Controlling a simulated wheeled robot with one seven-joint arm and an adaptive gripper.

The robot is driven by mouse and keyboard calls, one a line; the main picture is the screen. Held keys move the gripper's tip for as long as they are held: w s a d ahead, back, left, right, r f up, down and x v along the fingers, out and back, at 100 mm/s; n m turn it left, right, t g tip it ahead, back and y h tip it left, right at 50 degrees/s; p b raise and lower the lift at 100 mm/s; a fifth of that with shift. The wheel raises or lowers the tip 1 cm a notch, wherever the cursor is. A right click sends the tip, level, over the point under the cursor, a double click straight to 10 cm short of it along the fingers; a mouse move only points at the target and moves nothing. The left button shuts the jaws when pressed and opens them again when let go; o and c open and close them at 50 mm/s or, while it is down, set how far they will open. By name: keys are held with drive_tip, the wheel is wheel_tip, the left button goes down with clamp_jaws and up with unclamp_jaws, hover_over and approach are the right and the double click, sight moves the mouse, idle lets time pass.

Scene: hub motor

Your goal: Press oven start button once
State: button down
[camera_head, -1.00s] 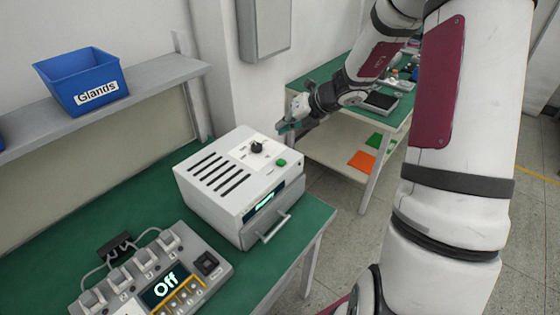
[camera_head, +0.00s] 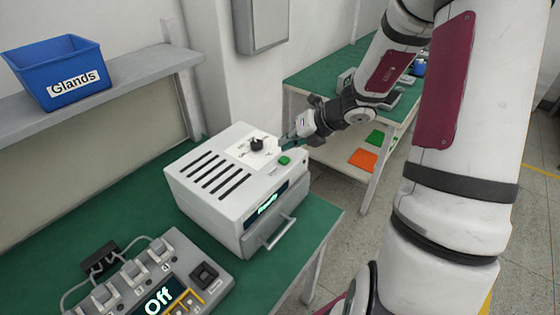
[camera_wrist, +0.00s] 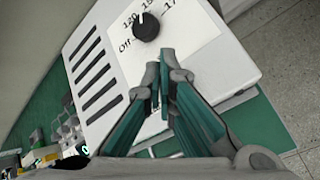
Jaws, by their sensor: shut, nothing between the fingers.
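The white oven (camera_head: 205,200) stands on the green bench, with a black knob (camera_head: 257,144) and a green start button (camera_head: 285,160) on its top. A lit display (camera_head: 267,203) and a handle are on its front. My gripper (camera_head: 287,142) is at the oven's top right edge, close to the button; whether it touches cannot be told. In the wrist view my gripper (camera_wrist: 165,65) is shut and empty, its fingertips over the top panel just below the knob (camera_wrist: 146,27). The green button is hidden there.
A grey control box (camera_head: 160,275) reading "Off" stands on the bench at the front left. A blue "Glands" bin (camera_head: 60,75) sits on the shelf (camera_head: 150,72). Another green-topped table (camera_head: 315,75) stands behind my arm.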

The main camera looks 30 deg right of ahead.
sight(274, 156)
drive_tip(key=shift+f+b, duration=0.35)
drive_tip(key=shift+f, duration=0.35)
drive_tip(key=shift+f, duration=0.15)
idle(0.9)
drive_tip(key=shift+f+b, duration=0.25)
drive_tip(key=shift+b, duration=0.05)
drive_tip(key=shift+f, duration=0.4)
idle(0.6)
drive_tip(key=shift+r, duration=0.1)
drive_tip(key=shift+r+p, duration=0.5)
drive_tip(key=shift+r, duration=0.25)
wheel_tip(274, 156, up, 5)
drive_tip(key=p, duration=0.4)
drive_tip(key=shift+s, duration=0.15)
